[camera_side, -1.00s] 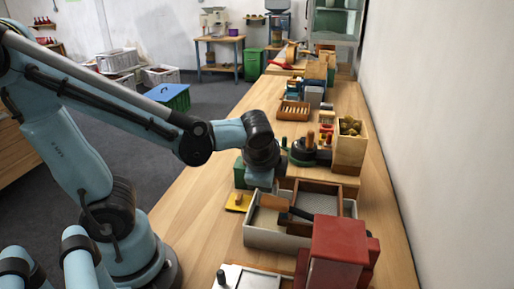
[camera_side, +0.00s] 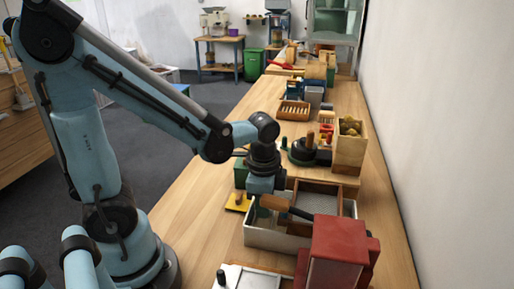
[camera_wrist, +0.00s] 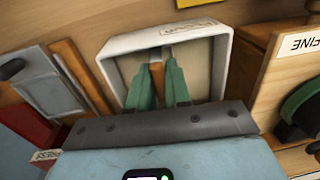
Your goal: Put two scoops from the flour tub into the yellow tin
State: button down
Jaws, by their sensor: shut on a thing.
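The white flour tub (camera_side: 272,240) stands in front of my gripper in the side view. It also shows in the wrist view (camera_wrist: 112,72), with an upside-down label on its far rim and a pale inside. My gripper (camera_side: 260,207) points down over the tub. In the wrist view its green fingers (camera_wrist: 160,92) are shut on a brown wooden handle (camera_wrist: 157,75).
A red box-shaped unit (camera_side: 338,255) stands close at the front right. A wooden bin (camera_side: 349,155) of brown lumps and a dark round item (camera_side: 303,152) stand behind the tub. The left strip of the bench (camera_side: 195,215) is clear.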

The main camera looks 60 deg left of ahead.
jog(key=shift+s+d, duration=0.25)
jog(key=shift+w+a+r+g+h, duration=0.1)
jog(key=shift+w+a+g+h, duration=0.2)
jog(key=shift+g+h, duration=0.25)
jog(key=shift+r, duration=0.25)
jog(key=shift+w+a+r, duration=0.1)
jog(key=shift+r, duration=1.8)
jog(key=shift+w+a+r, duration=0.1)
jog(key=shift+r, duration=1.8)
jog(key=shift+r, duration=0.1)
